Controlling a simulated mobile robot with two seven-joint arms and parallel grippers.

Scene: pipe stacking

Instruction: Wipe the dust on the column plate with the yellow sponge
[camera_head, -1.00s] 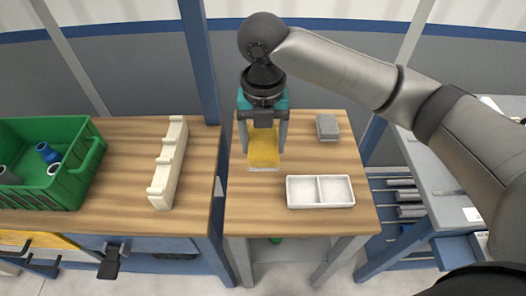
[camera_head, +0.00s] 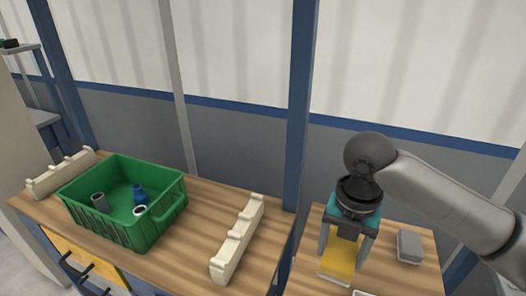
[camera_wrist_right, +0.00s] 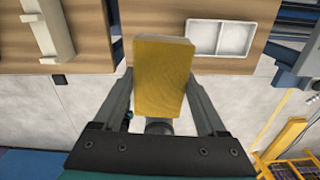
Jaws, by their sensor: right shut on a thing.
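My right gripper (camera_head: 345,252) is shut on the yellow sponge (camera_head: 338,262) above the smaller wooden table at the right of the head view. In the right wrist view the sponge (camera_wrist_right: 162,80) sits between the two fingers, with a pale layer along its far edge. No column plate can be made out with certainty, and no dust is visible. My left gripper is not in view.
A green crate (camera_head: 118,238) with several pipe pieces stands on the left bench. Cream notched racks stand beside it, left (camera_head: 62,174) and right (camera_head: 238,240). A grey block (camera_head: 410,246) lies right of my gripper. A white two-part tray (camera_wrist_right: 232,38) shows in the wrist view.

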